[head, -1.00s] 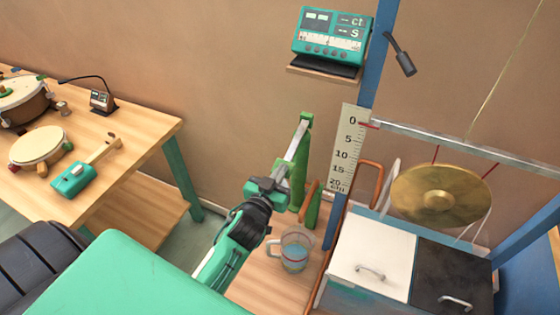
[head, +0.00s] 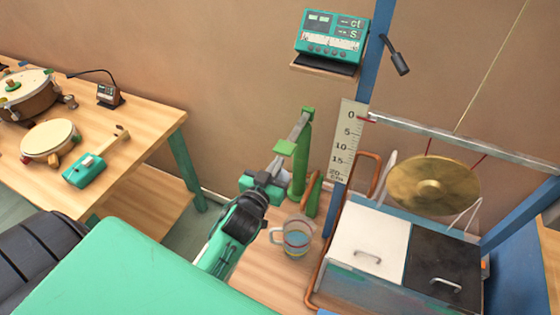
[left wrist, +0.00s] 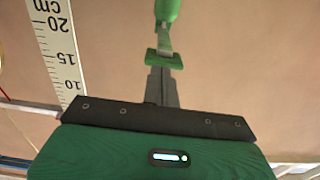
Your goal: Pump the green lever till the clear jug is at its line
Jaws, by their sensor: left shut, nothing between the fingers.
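The green lever (head: 284,148) has a flat green pad on a grey arm, hinged at the top of a green post (head: 300,165). In the left wrist view the pad (left wrist: 165,56) is just beyond my fingertips; I cannot tell whether they touch. My left gripper (head: 272,170) is shut and empty, just below and left of the pad; its dark fingers (left wrist: 162,75) are together. The clear jug (head: 297,240) stands upright on the wooden surface beside the pump, with bluish liquid inside. Its fill line is too small to make out.
A scale in cm (head: 345,145) stands right of the pump. A brass gong (head: 433,185) hangs above a box with white (head: 368,240) and black lids. A green meter (head: 330,38) sits on a wall shelf. A wooden table (head: 150,125) holds drums at left.

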